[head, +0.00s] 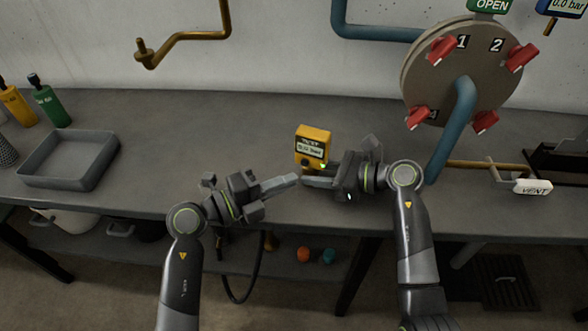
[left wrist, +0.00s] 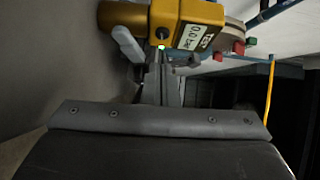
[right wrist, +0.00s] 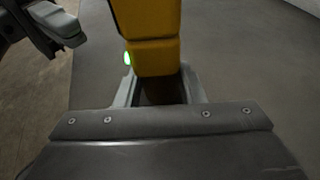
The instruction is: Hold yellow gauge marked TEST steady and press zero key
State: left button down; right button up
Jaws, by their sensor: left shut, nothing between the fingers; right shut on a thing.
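The yellow gauge marked TEST (head: 312,145) stands upright near the front of the bench in the head view. My right gripper (head: 308,181) is shut on its lower part; the right wrist view shows the gauge (right wrist: 150,50) between both fingers. My left gripper (head: 296,179) is shut and empty, its tips close to the gauge's lower front. In the left wrist view the tips (left wrist: 163,55) end by a lit green spot on the gauge (left wrist: 185,15); I cannot tell whether they touch it. The display there seems to read 0.0 bar.
A grey tray (head: 70,161) stands at the left, with yellow (head: 15,106) and green (head: 50,108) bottles behind it. The bench behind the gauge is clear.

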pick_arm(q)
jog(key=v, duration=0.8)
jog(key=shift+a, duration=0.25)
jog(key=shift+s+f, duration=0.1)
pick_arm(e)
jog(key=o, duration=0.9)
jog(key=shift+c, duration=0.2)
